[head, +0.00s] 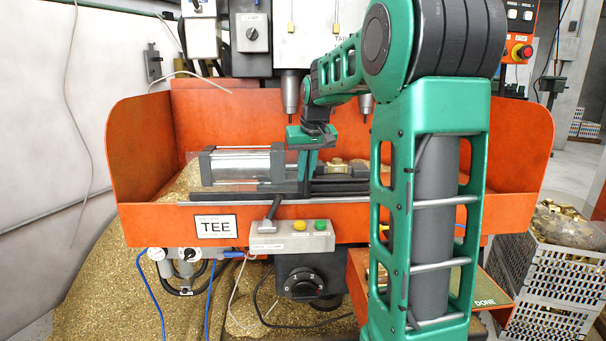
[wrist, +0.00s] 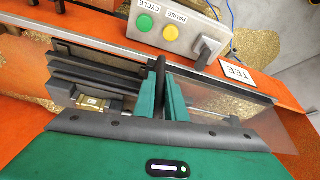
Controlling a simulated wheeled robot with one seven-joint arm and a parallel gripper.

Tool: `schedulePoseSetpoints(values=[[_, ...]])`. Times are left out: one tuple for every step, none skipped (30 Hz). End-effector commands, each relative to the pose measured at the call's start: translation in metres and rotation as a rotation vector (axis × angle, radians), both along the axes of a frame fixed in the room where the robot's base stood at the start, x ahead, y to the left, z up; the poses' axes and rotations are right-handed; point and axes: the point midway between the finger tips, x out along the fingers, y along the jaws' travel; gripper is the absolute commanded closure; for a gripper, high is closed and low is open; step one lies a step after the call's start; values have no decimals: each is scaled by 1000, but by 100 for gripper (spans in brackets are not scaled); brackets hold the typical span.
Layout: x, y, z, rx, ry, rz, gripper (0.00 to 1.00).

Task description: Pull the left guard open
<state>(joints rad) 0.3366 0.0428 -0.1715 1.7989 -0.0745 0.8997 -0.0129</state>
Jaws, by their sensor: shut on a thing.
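The left guard (head: 230,178) is a clear panel in the left half of the orange machine bay, in front of a grey cylinder. In the wrist view the clear panel (wrist: 245,118) spreads to the right of my fingers. My gripper (head: 305,172) points down at the panel's right-hand edge, near the middle of the bay. In the wrist view its green fingers (wrist: 166,95) are shut on a dark upright bar (wrist: 160,68), which looks like the guard's handle. The bar's lower part is hidden between the fingers.
A brass fitting (head: 338,167) sits in the fixture right of my gripper. A button box (head: 290,236) with a lever, yellow and green buttons hangs on the front orange wall beside the TEE label (head: 216,227). Spindles (head: 290,95) hang above. Crates (head: 560,265) stand at right.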

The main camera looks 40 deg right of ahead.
Motion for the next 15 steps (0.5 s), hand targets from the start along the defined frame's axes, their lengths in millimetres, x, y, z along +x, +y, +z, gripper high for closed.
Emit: schedulePoseSetpoints(values=[[3,-2,4,-6,-12,-1,100],[3,-2,4,-6,-13,-1,100],[3,-2,4,-6,-13,-1,100],[3,-3,4,-6,-13,-1,100],[2,-3,4,-6,-13,-1,82],[2,-2,4,-6,-12,-1,72],[2,-2,4,-5,-11,-1,71],[2,-2,3,-5,-10,-1,71],[1,-2,3,-5,-9,-1,71],[1,-2,3,-4,-8,-1,71],[1,-2,3,-4,-8,-1,71],[1,-2,2,-4,-7,-1,71],[1,-2,2,-4,-7,-1,71],[1,-2,2,-3,-6,-1,71],[1,-2,2,-3,-6,-1,71]])
